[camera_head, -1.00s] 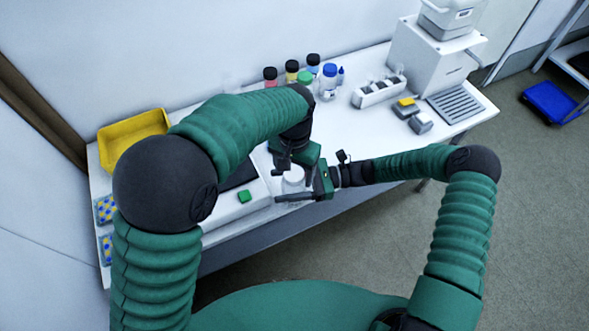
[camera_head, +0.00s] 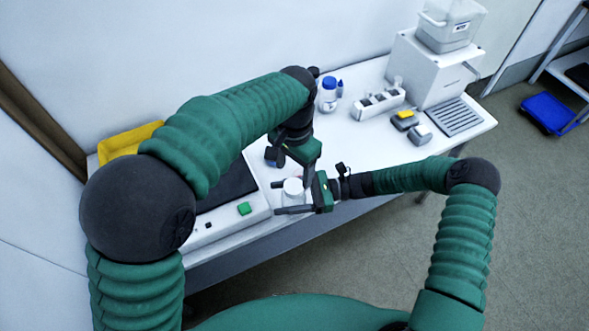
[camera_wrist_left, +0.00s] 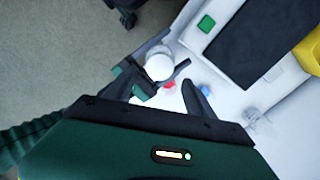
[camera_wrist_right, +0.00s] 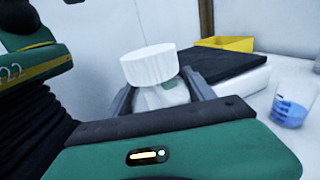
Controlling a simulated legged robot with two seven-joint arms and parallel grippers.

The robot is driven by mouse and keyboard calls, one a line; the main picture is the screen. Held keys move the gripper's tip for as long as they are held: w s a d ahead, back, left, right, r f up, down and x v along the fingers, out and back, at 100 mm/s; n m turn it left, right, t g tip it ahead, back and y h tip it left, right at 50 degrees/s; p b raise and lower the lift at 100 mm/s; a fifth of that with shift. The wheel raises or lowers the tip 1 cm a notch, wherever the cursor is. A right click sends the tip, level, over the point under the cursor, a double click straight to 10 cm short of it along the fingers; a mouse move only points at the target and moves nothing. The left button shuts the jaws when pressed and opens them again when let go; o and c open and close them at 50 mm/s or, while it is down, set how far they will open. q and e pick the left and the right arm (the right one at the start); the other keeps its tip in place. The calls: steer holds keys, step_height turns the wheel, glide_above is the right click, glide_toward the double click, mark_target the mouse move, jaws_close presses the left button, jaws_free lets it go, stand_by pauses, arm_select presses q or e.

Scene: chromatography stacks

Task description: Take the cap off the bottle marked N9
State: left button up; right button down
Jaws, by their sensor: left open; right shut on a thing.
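The bottle (camera_head: 293,194) has a wide white ribbed cap (camera_wrist_right: 150,66). No N9 marking is legible; a small green patch shows on its side in the right wrist view. My right gripper (camera_head: 284,198) is shut on the bottle's body below the cap, one finger on each side, and holds it upright at the table's front edge. The cap is on the bottle. My left gripper (camera_head: 288,168) is open and empty, above the bottle and apart from it. In the left wrist view the cap (camera_wrist_left: 159,66) lies beyond and between the open fingers.
A white device (camera_head: 228,219) with a dark top and green button stands left of the bottle. A yellow tray (camera_head: 125,141) is behind it. A beaker with blue liquid (camera_wrist_right: 292,100) stands nearby. A blue-capped bottle (camera_head: 329,92), a white rack (camera_head: 378,104) and a large box unit are at the back right.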

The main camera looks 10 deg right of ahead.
mark_target(294, 186)
arm_select(q)
step_height(294, 186, down, 7)
steer(key=shift+r, duration=0.1)
jaws_close()
steer(key=shift+n, duration=1.2)
steer(key=shift+s+r, duration=0.1)
steer(key=shift+r, duration=0.05)
steer(key=shift+r, duration=1)
